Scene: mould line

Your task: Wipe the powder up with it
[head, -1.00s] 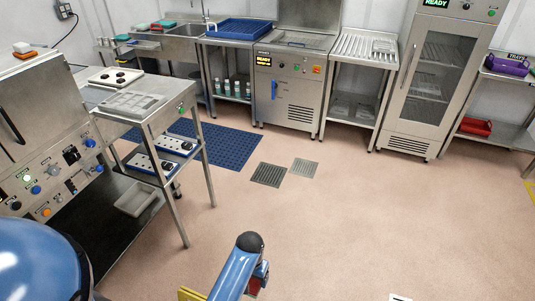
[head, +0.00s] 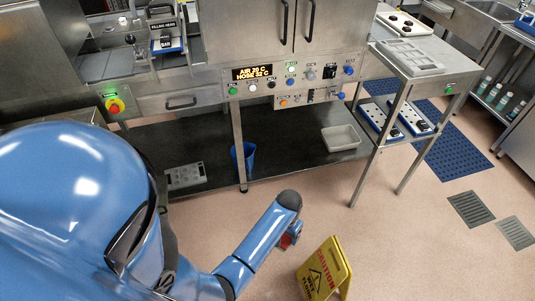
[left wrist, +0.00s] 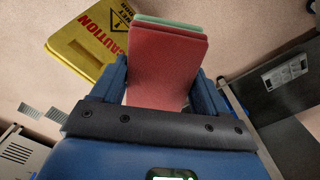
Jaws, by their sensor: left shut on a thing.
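My left gripper (head: 288,240) is low over the pink floor in the head view, left of the yellow sign. In the left wrist view, the left gripper (left wrist: 163,85) is shut on a flat red pad (left wrist: 166,70) with a green layer (left wrist: 172,25) showing along its far edge. The pad sits between the two blue fingers. In the head view only a small bit of red shows at the gripper, and the arm covers much of it. I cannot make out any powder in either view. My right gripper is not in view.
A yellow wet-floor sign (head: 324,270) stands close right of my left gripper. Behind is a steel machine with a dark low shelf (head: 290,160) bearing a grey tray (head: 340,138) and a mould plate (head: 185,175). A blue bin (head: 243,157) is there.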

